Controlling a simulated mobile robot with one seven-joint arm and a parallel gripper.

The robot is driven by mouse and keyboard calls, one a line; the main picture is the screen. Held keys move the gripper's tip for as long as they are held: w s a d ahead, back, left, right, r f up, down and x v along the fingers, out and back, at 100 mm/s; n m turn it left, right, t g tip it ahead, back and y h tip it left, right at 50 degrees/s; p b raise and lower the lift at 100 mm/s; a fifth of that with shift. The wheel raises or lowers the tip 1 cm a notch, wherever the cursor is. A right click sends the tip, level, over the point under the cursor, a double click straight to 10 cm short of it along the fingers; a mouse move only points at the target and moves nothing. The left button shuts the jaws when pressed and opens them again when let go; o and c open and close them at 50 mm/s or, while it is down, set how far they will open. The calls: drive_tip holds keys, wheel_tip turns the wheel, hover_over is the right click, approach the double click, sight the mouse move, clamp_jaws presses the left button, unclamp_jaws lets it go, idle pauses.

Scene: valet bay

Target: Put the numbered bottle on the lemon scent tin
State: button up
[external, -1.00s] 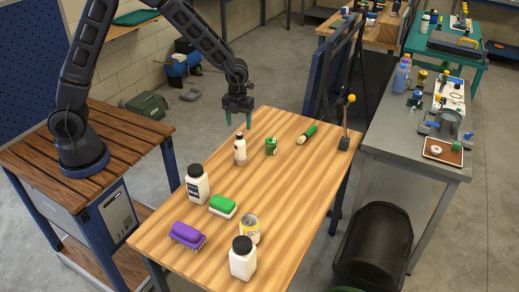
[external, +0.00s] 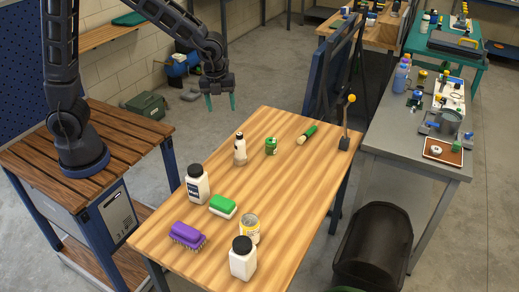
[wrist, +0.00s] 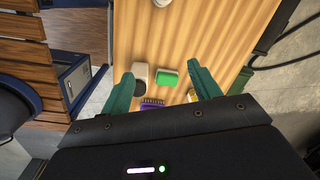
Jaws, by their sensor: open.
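Several white bottles stand on the wooden table; I cannot tell which is numbered. One with a black cap and dark label (external: 198,187) is at the left edge. A larger black-capped one (external: 243,262) is at the near end, and a slim dark-topped one (external: 240,152) is at the far left. A pale yellow tin (external: 249,232), probably the lemon scent tin, stands beside the near bottle; its label is unreadable. My gripper (external: 220,103) is open and empty, above and beyond the table's far left edge. Its teal fingers (wrist: 160,70) are spread in the wrist view.
A green-topped brush (external: 222,206) and a purple brush (external: 187,235) lie near the left bottle. A green tin (external: 271,147) and a green cylinder (external: 307,134) are farther back. A post with a yellow knob (external: 346,120) stands at the far right corner. The table's right side is mostly clear.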

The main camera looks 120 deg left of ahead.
drive_tip(key=s+d+r+n+t, duration=0.1)
drive_tip(key=s+d+r+n, duration=0.25)
drive_tip(key=d+r, duration=0.35)
drive_tip(key=s+d+r+n+t, duration=0.15)
drive_tip(key=s+d+r, duration=0.25)
drive_tip(key=d, duration=0.6)
drive_tip(key=s+d+r+n, duration=0.1)
drive_tip(key=s+d+n, duration=0.3)
drive_tip(key=s+d, duration=0.2)
drive_tip(key=s+d+r+n+t, duration=0.1)
drive_tip(key=s+d+n, duration=0.3)
drive_tip(key=s, duration=0.6)
drive_tip(key=shift+d+r+h, duration=0.4)
drive_tip(key=shift+d+r, duration=0.3)
drive_tip(key=shift+d, duration=0.2)
drive_tip(key=shift+s+t, duration=0.1)
drive_tip(key=shift+t, duration=0.15)
